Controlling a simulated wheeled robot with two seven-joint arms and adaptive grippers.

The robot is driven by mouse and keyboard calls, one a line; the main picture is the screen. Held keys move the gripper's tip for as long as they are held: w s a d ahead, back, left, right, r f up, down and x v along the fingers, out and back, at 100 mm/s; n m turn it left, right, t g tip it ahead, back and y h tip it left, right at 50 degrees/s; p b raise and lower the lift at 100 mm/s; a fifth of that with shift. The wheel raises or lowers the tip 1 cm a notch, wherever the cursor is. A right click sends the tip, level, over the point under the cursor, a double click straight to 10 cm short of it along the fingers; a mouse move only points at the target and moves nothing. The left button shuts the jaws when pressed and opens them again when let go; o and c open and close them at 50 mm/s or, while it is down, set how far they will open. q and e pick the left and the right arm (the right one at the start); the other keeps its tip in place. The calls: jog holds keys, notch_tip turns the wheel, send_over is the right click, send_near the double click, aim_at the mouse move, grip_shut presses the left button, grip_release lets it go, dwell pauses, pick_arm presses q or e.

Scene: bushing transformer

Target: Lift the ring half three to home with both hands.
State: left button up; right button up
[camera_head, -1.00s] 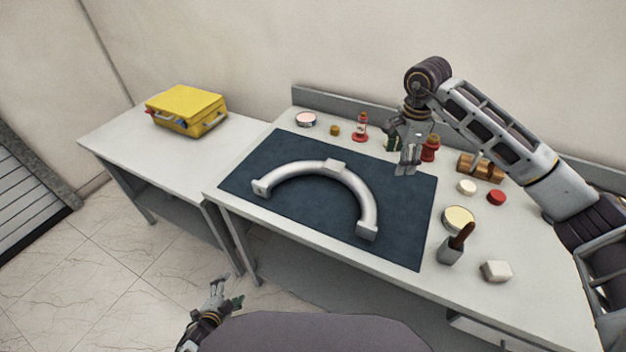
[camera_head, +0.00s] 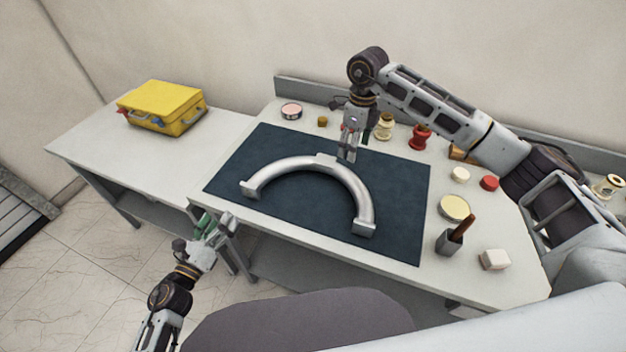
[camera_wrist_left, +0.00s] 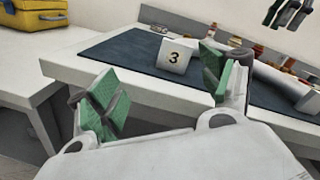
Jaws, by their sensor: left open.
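The ring half three (camera_head: 290,170) is a silver half-ring with a block at each end. It lies on the dark mat (camera_head: 270,145), its arch towards the wall. Its left end block, marked 3, shows in the left wrist view (camera_wrist_left: 176,57). My left gripper (camera_head: 218,228) is open and empty in front of the table's front edge, apart from that block. In its wrist view the green finger pads (camera_wrist_left: 160,95) are spread wide. My right gripper (camera_head: 347,155) points down at the crown of the arch. I cannot tell whether it touches the ring or how far its fingers are apart.
A yellow case (camera_head: 165,105) stands on the left table. Behind the mat are a red spool (camera_head: 420,137), a pale spool (camera_head: 384,126) and small tins. To the right are a cup with a brown handle (camera_head: 452,240), a round tin (camera_head: 455,207) and a white block (camera_head: 494,260).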

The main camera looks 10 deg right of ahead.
aim_at(247, 191)
pick_arm(q)
jog(key=shift+s+d+r+m+g+h, duration=0.15)
jog(key=shift+d+m+h, duration=0.15)
jog(key=shift+m, duration=0.95)
jog(key=shift+s+d+f+m+g+h, duration=0.15)
jog(key=shift+s+d+m, duration=0.1)
jog(key=shift+m, duration=0.95)
jog(key=shift+s+d+r+m+h, duration=0.1)
jog(key=shift+d+m+h, duration=0.2)
jog(key=shift+m, duration=0.95)
pick_arm(e)
jog(key=shift+a+m, duration=0.15)
jog(key=shift+m, duration=2.25)
pick_arm(q)
jog(key=shift+w+d, duration=0.1)
pick_arm(e)
jog(key=shift+f, duration=0.1)
pick_arm(q)
jog(key=shift+x, duration=6.75)
pick_arm(e)
jog(key=shift+s+a+f, duration=0.1)
jog(key=shift+f, duration=3.3)
jog(key=shift+a+f, duration=0.1)
jog(key=shift+f, duration=3.25)
pick_arm(q)
jog(key=shift+c, duration=0.3)
pick_arm(e)
jog(key=shift+c, duration=0.2)
